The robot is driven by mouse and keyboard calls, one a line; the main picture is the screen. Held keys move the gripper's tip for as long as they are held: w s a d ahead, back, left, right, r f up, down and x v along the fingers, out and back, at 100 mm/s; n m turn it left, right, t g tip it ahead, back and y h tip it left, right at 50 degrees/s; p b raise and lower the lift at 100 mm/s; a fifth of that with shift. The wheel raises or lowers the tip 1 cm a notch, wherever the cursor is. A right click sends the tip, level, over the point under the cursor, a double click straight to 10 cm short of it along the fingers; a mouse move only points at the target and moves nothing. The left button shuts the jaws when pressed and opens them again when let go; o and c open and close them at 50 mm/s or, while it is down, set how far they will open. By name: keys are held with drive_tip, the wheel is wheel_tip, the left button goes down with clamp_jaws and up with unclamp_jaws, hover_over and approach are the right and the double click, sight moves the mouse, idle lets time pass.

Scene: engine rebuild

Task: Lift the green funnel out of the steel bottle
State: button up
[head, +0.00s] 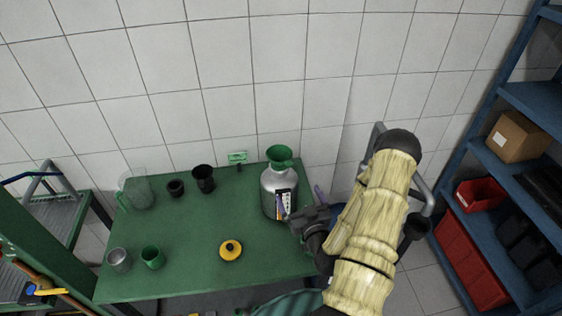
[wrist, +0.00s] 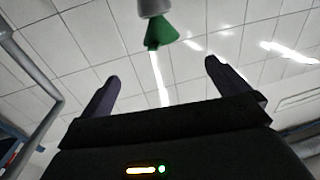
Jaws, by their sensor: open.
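The steel bottle (head: 270,202) stands upright near the right end of the green table, with a dark-and-white label on its side. The green funnel (head: 280,154) sits in its mouth, wide end up. My gripper (head: 301,198) is open and empty, in front of and to the right of the bottle in the head view. In the wrist view the funnel (wrist: 160,33) appears upside down beyond my open fingers (wrist: 162,72), apart from them. Part of the bottle (wrist: 153,7) shows at the top edge. The funnel's spout is hidden inside the bottle.
A tiled wall (head: 210,80) is behind. A blue shelf (head: 540,105) stands right.

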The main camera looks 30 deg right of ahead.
drive_tip(key=b, duration=1.2)
approach(281, 165)
drive_tip(key=d+r, duration=0.1)
drive_tip(key=shift+r, duration=0.2)
drive_tip(key=shift+w+a+b, duration=0.1)
drive_tip(key=shift+w+b, duration=0.1)
drive_tip(key=shift+b, duration=0.8)
drive_tip(key=w, duration=0.1)
drive_tip(key=w+p, duration=0.2)
drive_tip(key=w, duration=0.1)
drive_tip(key=shift+d+r, duration=0.3)
drive_tip(key=shift+w+f, duration=0.1)
drive_tip(key=shift+w, duration=0.35)
